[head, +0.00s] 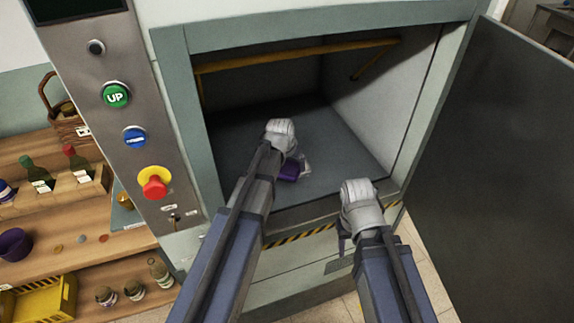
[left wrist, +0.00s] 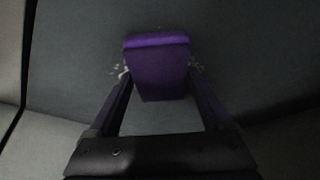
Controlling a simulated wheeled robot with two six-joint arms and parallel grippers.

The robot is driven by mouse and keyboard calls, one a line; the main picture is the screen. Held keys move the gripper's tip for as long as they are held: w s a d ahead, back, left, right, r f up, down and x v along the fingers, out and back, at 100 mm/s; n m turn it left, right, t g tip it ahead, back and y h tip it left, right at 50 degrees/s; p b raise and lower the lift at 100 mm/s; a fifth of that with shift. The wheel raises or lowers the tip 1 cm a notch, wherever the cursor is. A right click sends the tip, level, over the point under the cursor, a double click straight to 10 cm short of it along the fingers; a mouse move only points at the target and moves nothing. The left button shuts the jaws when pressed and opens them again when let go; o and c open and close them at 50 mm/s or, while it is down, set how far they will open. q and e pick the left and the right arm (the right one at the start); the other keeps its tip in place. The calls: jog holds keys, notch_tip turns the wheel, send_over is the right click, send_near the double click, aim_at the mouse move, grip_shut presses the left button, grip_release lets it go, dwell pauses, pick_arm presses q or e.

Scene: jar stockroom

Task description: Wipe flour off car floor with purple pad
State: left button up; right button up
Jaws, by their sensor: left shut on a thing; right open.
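The purple pad (head: 289,172) is on or just over the grey car floor (head: 335,140), inside the open lift car. My left gripper (head: 291,168) reaches into the car and is shut on the pad; its wrist partly hides the pad in the head view. In the left wrist view the pad (left wrist: 160,70) sits between the two fingers, over the floor (left wrist: 75,60). Small white specks that look like flour (left wrist: 116,71) show beside the pad at both sides. My right gripper (head: 341,250) is open and empty, outside the car in front of the sill.
A yellow rail (head: 290,56) runs around the car's inside walls. The dark door (head: 495,150) stands open at right. A button panel (head: 130,120) is at left, beside wooden shelves (head: 110,250) with bottles and jars. A striped edge (head: 300,236) marks the car's sill.

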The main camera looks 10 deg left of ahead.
pick_arm(q)
jog(key=shift+w+d+f, duration=0.1)
jog(key=shift+w+d, duration=0.35)
jog(key=shift+d, duration=0.2)
jog(key=shift+w+d+f, duration=0.1)
jog(key=shift+w+d, duration=0.3)
jog(key=shift+d, duration=0.4)
jog(key=shift+w+d, duration=0.1)
jog(key=shift+w, duration=0.05)
jog(key=shift+w+d+r, duration=0.1)
jog(key=shift+w+d, duration=0.4)
jog(key=shift+d, duration=0.2)
jog(key=shift+w+d+r, duration=0.1)
jog(key=shift+w+d, duration=0.35)
jog(key=shift+d, duration=0.2)
jog(key=shift+s+f, duration=0.1)
jog(key=shift+f, duration=0.1)
jog(key=shift+s+a, duration=0.1)
jog(key=shift+s+a+r, duration=0.1)
jog(key=shift+s+a, duration=0.35)
jog(key=shift+a, duration=0.25)
jog(key=shift+s+a, duration=0.4)
jog(key=shift+a, duration=0.3)
